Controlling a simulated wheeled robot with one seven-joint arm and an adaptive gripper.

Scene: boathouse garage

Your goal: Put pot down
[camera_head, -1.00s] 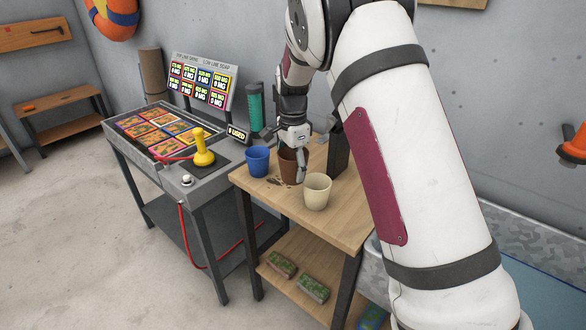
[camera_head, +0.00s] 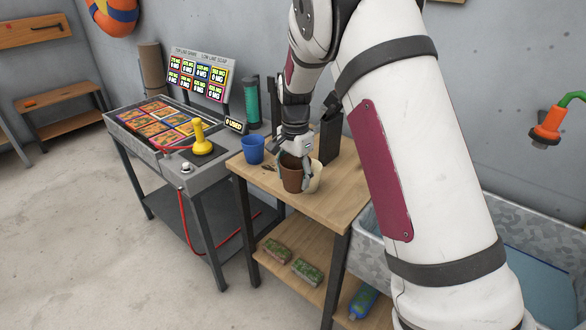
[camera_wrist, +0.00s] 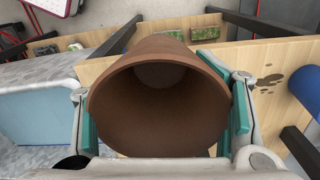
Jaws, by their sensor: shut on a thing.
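A brown pot (camera_head: 291,177) is held upright in my gripper (camera_head: 295,165) over the small wooden table (camera_head: 338,197). In the wrist view the brown pot (camera_wrist: 160,110) fills the space between two teal finger pads, its open mouth facing the camera. The gripper is shut on it. I cannot tell whether its base touches the tabletop. A cream pot (camera_head: 315,180) stands right behind it, partly hidden by the pot and a finger. A blue pot (camera_head: 252,150) stands at the table's left; its edge shows in the wrist view (camera_wrist: 308,90).
Dark dirt spots (camera_wrist: 271,80) mark the tabletop. A dark upright box (camera_head: 329,138) stands at the back. A grey console (camera_head: 190,178) with a yellow joystick (camera_head: 201,140) is on the left. A metal basin (camera_head: 365,243) is at the right. Green-brown blocks (camera_head: 308,271) lie on the lower shelf.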

